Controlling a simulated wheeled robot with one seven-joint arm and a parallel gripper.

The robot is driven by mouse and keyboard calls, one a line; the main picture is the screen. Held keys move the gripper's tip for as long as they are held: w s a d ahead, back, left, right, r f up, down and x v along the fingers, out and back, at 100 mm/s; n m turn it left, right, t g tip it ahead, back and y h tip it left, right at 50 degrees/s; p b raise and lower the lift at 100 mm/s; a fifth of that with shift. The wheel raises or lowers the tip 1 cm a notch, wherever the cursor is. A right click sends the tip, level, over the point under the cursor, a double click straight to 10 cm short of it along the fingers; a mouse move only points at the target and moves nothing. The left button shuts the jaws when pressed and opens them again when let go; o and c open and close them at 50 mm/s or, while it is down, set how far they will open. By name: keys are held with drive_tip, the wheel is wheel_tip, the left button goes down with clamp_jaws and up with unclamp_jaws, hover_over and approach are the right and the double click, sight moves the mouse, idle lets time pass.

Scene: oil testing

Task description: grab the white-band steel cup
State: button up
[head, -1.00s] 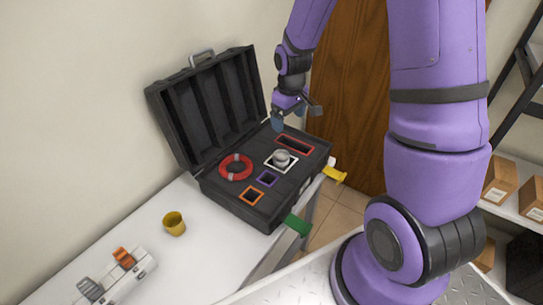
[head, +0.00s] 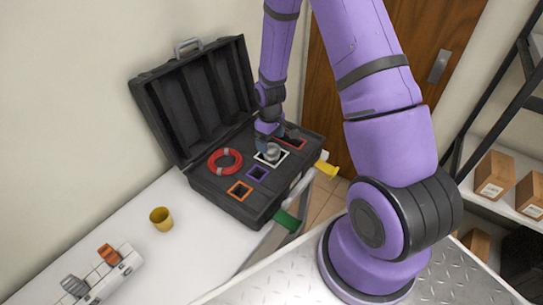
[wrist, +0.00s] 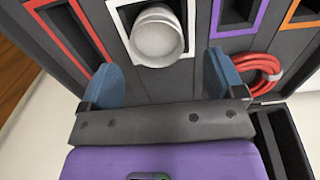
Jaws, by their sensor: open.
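The steel cup (head: 272,153) sits in the white-outlined slot of the open black case (head: 262,206). In the wrist view the cup (wrist: 157,40) is a pale, round, upright vessel inside the white frame. My gripper (wrist: 161,68) is open, with its blue fingers apart and nothing between them. The cup lies just beyond the fingertips, roughly centred between them. In the head view my gripper (head: 267,138) is right at the cup and partly covers it. I cannot tell whether a finger touches it.
Beside the cup are red, purple (head: 257,173) and orange (head: 240,190) outlined slots and a red ring (head: 225,161). The raised lid (head: 195,100) stands behind. A yellow cup (head: 161,218) and a white rack (head: 105,275) are on the white table.

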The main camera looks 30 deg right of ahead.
sight(272, 150)
drive_tip(key=shift+s+d+f, duration=0.1)
drive_tip(key=shift+f, duration=1.2)
drive_tip(key=shift+d+f, duration=0.1)
drive_tip(key=shift+f, duration=1.2)
drive_tip(key=c, duration=1)
drive_tip(key=shift+c, duration=0.2)
